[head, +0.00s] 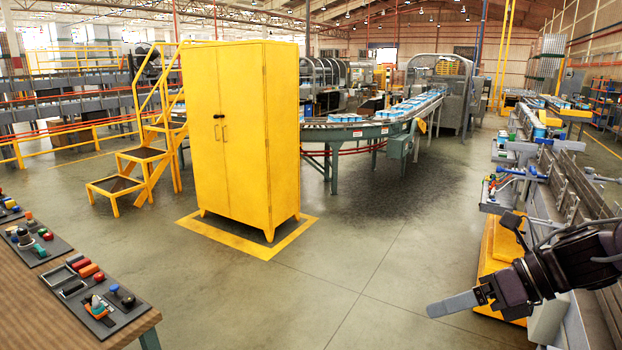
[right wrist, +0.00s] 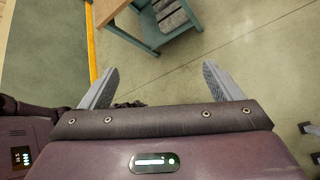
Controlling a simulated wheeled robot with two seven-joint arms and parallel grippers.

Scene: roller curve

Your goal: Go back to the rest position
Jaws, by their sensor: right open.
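My right gripper (head: 452,303) reaches in from the right edge of the head view, above the floor and in front of the conveyor line. In the right wrist view my right gripper (right wrist: 172,85) has its two grey fingers spread wide apart. Nothing is between them but bare floor seen further off. My left gripper does not show in the head view.
A wooden workbench (head: 40,318) with trays of coloured parts stands at the lower left. A yellow cabinet (head: 240,135) stands mid-floor beside yellow steps (head: 150,160). A curved roller conveyor (head: 360,128) lies behind. Machinery (head: 575,190) lines the right. The central floor is clear.

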